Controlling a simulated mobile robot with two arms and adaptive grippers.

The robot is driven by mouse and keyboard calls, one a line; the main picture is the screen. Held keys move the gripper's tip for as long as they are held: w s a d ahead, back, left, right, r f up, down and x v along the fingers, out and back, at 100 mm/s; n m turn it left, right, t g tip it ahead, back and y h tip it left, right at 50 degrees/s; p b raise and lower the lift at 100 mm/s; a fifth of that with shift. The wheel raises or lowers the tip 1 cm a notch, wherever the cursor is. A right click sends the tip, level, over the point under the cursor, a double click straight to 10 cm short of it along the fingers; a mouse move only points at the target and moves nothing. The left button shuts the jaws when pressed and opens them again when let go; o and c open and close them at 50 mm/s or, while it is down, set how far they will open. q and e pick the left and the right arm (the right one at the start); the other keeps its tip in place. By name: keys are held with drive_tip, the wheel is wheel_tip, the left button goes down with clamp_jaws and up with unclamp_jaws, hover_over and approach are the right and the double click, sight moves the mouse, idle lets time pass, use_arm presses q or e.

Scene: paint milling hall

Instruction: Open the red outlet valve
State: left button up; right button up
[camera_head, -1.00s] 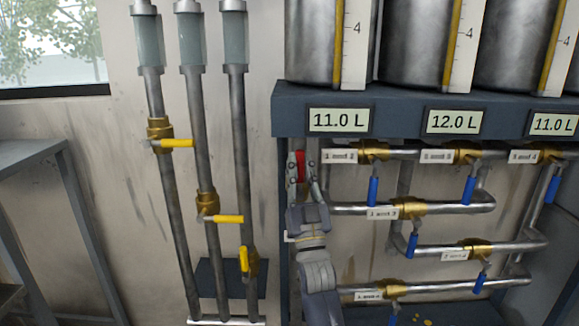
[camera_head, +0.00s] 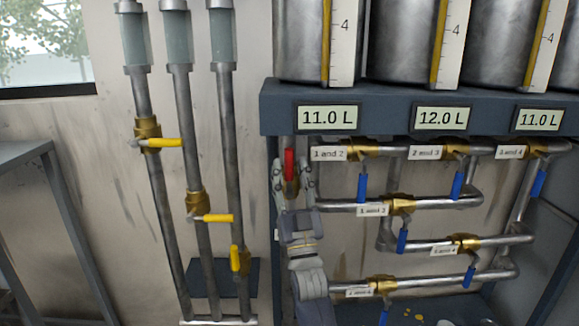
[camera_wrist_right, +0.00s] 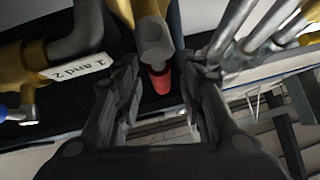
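The red outlet valve handle (camera_head: 289,163) points straight up in the head view, below the shelf edge at the left of the rack. In the right wrist view the red handle (camera_wrist_right: 161,80) lies between the two spread fingers of that gripper (camera_wrist_right: 160,88), and nothing is clamped. My left gripper is not in view.
Blue-handled valves (camera_head: 362,187) on labelled pipes stand close to the right. Yellow-handled valves (camera_head: 166,142) sit on pipes to the left. The dark shelf (camera_head: 390,97) with displays and metal tanks (camera_head: 405,40) is above. Bare wall lies between the left pipes and rack.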

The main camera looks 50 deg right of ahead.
drive_tip(key=v, duration=1)
drive_tip(key=shift+s, duration=0.1)
